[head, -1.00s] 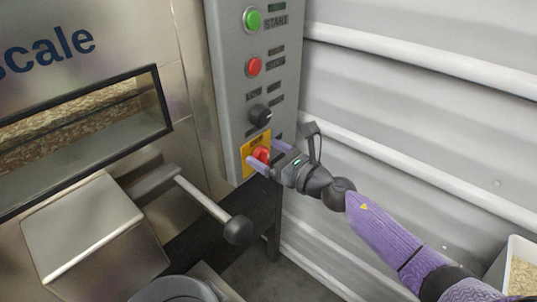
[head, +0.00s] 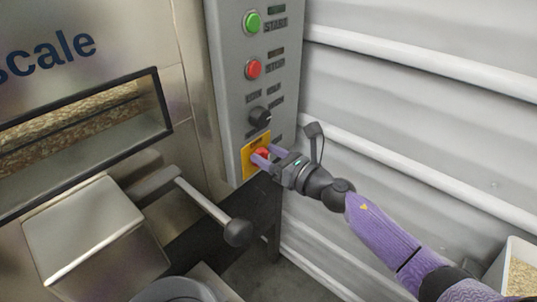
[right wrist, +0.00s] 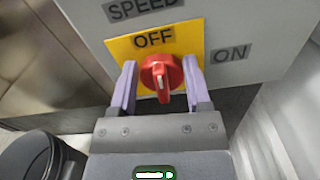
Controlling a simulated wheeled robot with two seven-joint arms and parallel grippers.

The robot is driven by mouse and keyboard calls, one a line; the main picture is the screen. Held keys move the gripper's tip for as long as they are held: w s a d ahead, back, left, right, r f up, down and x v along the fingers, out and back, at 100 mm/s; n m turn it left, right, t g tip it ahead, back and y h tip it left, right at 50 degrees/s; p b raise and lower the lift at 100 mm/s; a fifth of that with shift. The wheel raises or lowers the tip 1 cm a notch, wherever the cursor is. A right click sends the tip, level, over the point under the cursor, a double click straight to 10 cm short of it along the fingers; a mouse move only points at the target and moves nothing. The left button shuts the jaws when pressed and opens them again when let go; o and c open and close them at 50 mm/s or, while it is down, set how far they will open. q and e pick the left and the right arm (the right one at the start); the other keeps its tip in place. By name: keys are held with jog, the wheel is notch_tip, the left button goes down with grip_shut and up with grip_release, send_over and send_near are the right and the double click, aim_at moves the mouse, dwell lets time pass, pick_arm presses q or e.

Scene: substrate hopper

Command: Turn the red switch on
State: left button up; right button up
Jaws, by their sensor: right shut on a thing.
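The red switch (head: 262,154) is a round rotary knob on a yellow plate (head: 247,168) low on the grey control panel. In the right wrist view the red switch (right wrist: 160,74) has its grip upright, in line with the OFF label above it, and its white mark on the lower part. The ON label (right wrist: 231,53) is to the right. My right gripper (head: 264,156) is shut on the switch, with one purple finger on each side; both fingers also show in the right wrist view (right wrist: 160,64). My left gripper is not in view.
Above the switch are a black knob (head: 260,117), a red button (head: 253,69) and a green button (head: 252,21). A lever with a black ball (head: 238,232) sticks out left of my gripper. A ribbed wall (head: 420,100) stands to the right.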

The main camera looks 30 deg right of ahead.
jog(key=m, duration=0.3)
jog(key=m+p, duration=0.1)
jog(key=shift+w+d, duration=0.1)
jog(key=shift+d, duration=0.2)
jog(key=shift+w+d+f+m+p, duration=0.15)
jog(key=shift+f+m+p, duration=0.25)
jog(key=shift+m, duration=1.65)
jog(key=shift+s+d+f+m+p, duration=0.15)
jog(key=shift+m+p, duration=0.45)
jog(key=shift+m, duration=1.5)
jog(key=shift+w+d+f+m+p, duration=0.1)
jog(key=shift+f+m+p, duration=0.3)
jog(key=shift+m, duration=1.95)
jog(key=o, duration=1.3)
jog(key=shift+r, duration=0.1)
jog(key=shift+c, duration=0.2)
